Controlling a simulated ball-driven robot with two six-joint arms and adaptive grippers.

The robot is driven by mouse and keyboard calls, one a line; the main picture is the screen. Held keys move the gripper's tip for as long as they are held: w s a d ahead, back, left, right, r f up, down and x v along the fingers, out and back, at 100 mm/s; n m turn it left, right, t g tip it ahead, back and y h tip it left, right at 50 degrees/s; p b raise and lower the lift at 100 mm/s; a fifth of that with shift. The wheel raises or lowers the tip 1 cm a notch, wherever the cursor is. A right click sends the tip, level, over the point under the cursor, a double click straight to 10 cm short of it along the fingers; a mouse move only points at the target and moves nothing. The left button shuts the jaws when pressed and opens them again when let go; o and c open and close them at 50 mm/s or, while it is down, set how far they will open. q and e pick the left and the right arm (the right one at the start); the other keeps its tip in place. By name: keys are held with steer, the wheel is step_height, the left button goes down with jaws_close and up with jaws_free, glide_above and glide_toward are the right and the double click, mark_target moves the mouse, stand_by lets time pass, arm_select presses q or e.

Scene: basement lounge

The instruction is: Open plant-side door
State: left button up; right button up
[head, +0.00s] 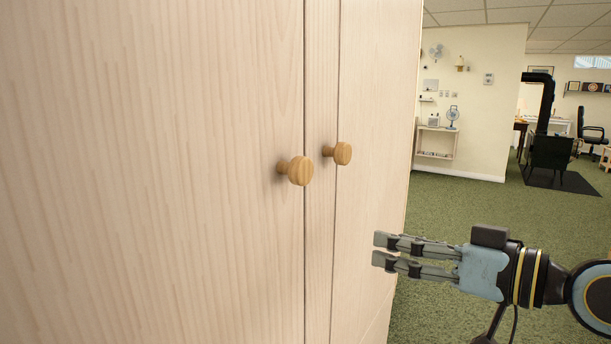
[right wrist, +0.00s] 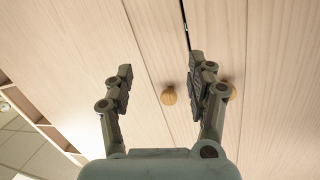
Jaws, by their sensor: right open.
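A tall pale wood cabinet shows two door fronts, the left door (head: 150,170) and the right door (head: 375,130). Both look shut, with dark vertical seams and a narrow strip between them. The left door has a round wooden knob (head: 299,171); a second wooden knob (head: 342,153) sits just right of it. No plant shows. My right gripper (head: 379,250) is open and empty, below and right of the knobs, fingers pointing left. In the right wrist view, one knob (right wrist: 168,96) appears between the open fingers, apart from them; the other knob (right wrist: 231,92) is partly behind a finger. My left gripper is out of view.
Green carpet (head: 450,210) lies clear to the right of the cabinet.

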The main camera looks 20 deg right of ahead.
mark_target(307, 172)
steer(key=s+a+r+n+y+p, duration=0.1)
steer(key=s+a+r+y, duration=0.15)
steer(key=r, duration=0.25)
steer(key=s+a+r+n+y, duration=0.1)
steer(key=s+a+r, duration=0.1)
steer(key=a+r, duration=0.3)
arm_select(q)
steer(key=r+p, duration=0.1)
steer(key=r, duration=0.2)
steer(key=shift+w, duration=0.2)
arm_select(e)
steer(key=x, duration=1)
steer(key=shift+w+d+r, duration=0.25)
steer(key=shift+w, duration=0.2)
steer(key=shift+c, duration=0.3)
jaws_close()
